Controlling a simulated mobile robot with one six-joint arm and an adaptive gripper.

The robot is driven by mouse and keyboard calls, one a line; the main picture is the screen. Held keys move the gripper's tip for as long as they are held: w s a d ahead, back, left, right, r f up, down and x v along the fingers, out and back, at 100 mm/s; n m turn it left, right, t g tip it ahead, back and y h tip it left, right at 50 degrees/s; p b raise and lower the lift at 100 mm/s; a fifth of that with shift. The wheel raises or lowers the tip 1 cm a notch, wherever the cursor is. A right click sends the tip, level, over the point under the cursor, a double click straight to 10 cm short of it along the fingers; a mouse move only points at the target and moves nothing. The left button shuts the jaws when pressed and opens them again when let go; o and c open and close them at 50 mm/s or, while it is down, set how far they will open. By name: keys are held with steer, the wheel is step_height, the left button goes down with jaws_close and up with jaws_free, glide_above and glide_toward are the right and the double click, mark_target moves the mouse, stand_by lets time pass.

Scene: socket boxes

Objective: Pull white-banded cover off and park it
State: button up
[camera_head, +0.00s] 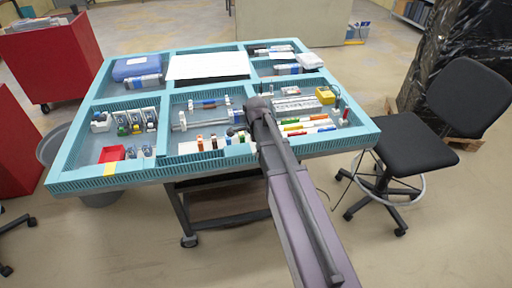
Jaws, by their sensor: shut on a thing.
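My gripper (244,134) is over the front middle compartment of the teal tray (140,177), at the right end of a row of small upright pieces. My wrist and forearm hide much of it. It is shut on a small piece that looks like the white-banded cover; the band itself is too small and too covered to make out. Left of it in the row stand an orange-brown piece (200,143) and a dark piece (214,142). I cannot tell whether the held piece is still seated or lifted.
Right of my arm lie several coloured strips (305,126), a grey ribbed block (296,105) and a yellow box (325,95). A long grey bar assembly (205,121) lies behind the row. A white panel (207,66) is at the back. A black chair (425,150) stands at the right.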

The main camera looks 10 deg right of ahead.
steer(key=shift+r+p, duration=0.3)
stand_by(0.5)
steer(key=shift+r+p, duration=2.45)
steer(key=shift+a, duration=0.15)
